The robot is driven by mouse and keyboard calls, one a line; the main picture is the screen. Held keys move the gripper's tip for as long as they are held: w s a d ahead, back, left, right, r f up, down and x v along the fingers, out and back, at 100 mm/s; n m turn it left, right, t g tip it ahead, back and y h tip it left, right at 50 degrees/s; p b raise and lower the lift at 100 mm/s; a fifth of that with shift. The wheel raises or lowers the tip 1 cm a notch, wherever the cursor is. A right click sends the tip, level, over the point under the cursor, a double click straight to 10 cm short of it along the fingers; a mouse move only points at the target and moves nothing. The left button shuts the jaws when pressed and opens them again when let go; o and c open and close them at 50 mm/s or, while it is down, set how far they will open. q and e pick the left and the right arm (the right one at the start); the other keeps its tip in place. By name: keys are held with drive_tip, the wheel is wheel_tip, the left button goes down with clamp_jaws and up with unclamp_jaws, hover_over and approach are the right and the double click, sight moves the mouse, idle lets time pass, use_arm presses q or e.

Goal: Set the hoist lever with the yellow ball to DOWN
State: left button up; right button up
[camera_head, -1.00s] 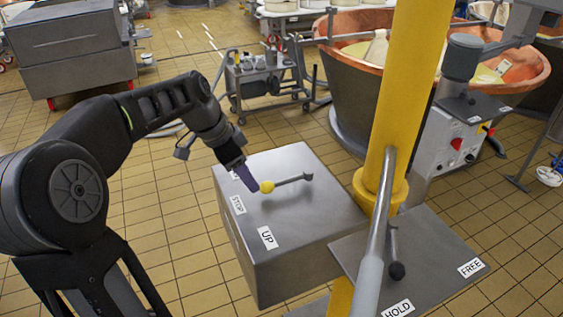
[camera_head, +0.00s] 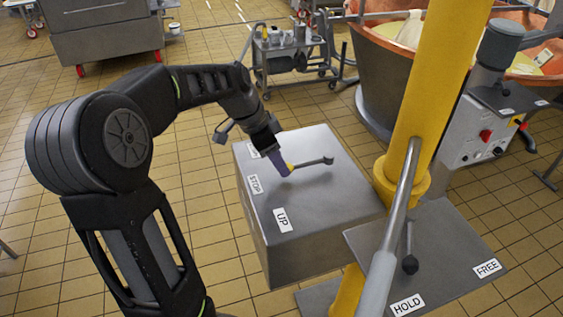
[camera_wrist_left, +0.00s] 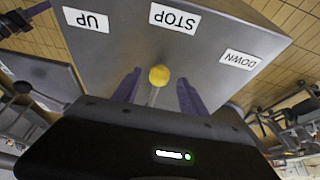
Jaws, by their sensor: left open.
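The hoist lever (camera_head: 312,163) is a short grey rod with a yellow ball (camera_head: 291,167) at its end, on top of a grey metal box (camera_head: 320,205). It points roughly toward the STOP label (camera_head: 255,184). The UP label (camera_head: 282,219) is nearer; the DOWN label shows whole in the left wrist view (camera_wrist_left: 240,59). My left gripper (camera_head: 284,170) is at the ball and partly hides it in the head view. In the left wrist view, its open fingers (camera_wrist_left: 159,80) stand on either side of the yellow ball (camera_wrist_left: 159,75), with gaps visible.
A yellow post (camera_head: 425,90) stands right of the box. Beside it is a plate with HOLD and FREE labels (camera_head: 487,268) and a dark-knobbed lever (camera_head: 409,264). A copper vat (camera_head: 375,65) and a trolley (camera_head: 290,60) stand behind.

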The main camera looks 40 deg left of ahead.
use_arm(q)
drive_tip(key=shift+x, duration=1.2)
clamp_jaws()
idle(0.6)
